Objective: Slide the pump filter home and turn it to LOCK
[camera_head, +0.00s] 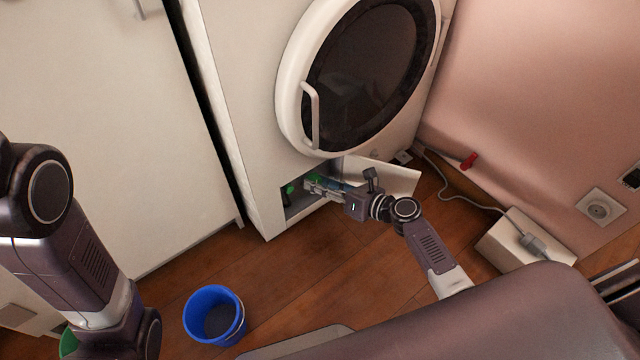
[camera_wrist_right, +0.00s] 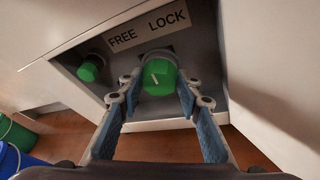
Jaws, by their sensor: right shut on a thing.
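The pump filter (camera_wrist_right: 160,80) has a green knob with a pale line on its face. In the right wrist view it sits at the grey round opening under the label plate (camera_wrist_right: 150,27) reading FREE on the left and LOCK on the right. The line tilts toward upper left; I cannot tell how deep the filter sits. My right gripper (camera_head: 311,184) reaches into the recess low on the white machine (camera_head: 255,120). Its fingers (camera_wrist_right: 156,92) are shut on the filter's green knob, one on each side. My left arm shows at the left, but its gripper is out of view.
A smaller green cap (camera_wrist_right: 91,68) sits left of the filter. The open white flap (camera_head: 395,178) stands right of the recess. A blue bucket (camera_head: 215,316) and a partly hidden green bucket (camera_head: 68,342) are on the floor. A white box (camera_head: 510,238) with a cable lies right.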

